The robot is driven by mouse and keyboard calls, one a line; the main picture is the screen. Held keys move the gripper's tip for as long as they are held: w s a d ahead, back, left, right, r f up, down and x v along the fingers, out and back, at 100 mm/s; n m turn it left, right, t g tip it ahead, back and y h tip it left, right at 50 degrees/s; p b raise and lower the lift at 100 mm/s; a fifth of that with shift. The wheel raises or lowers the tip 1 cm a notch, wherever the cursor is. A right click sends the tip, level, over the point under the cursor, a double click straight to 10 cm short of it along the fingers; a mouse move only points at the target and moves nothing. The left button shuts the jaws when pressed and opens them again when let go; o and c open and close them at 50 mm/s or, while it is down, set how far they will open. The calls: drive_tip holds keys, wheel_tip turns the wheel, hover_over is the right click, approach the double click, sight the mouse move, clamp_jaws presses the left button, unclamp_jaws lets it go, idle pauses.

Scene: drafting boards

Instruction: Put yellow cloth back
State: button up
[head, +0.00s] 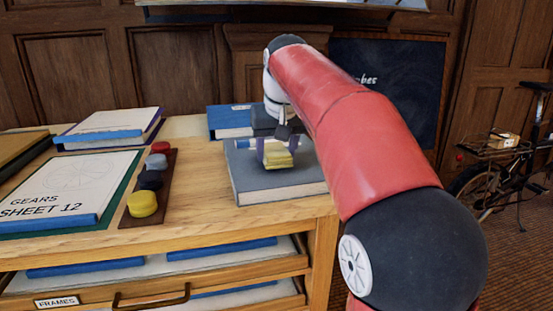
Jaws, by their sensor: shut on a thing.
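The yellow cloth (278,159) is a small, folded-looking yellow block in the head view, right of centre. My gripper (277,151) points down and is shut on it, one finger on each side. The cloth is at the top of a grey-blue book (260,190) lying flat on the wooden top; I cannot tell whether it rests on the cover or hangs just above it. My arm and hand hide part of the book's back.
A dark brown strip (133,222) holds a row of round pieces, including a yellow one (142,203) at its near end. Left of it lies a "GEARS SHEET 12" board (70,185). A blue book (228,122) lies behind. Bare wood (200,190) shows between strip and grey-blue book.

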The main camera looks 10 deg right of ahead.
drive_tip(key=shift+f, duration=0.55)
drive_tip(key=shift+f, duration=0.1)
drive_tip(key=o, duration=1)
drive_tip(key=p+v, duration=0.3)
drive_tip(key=v, duration=0.9)
drive_tip(key=shift+s, duration=0.1)
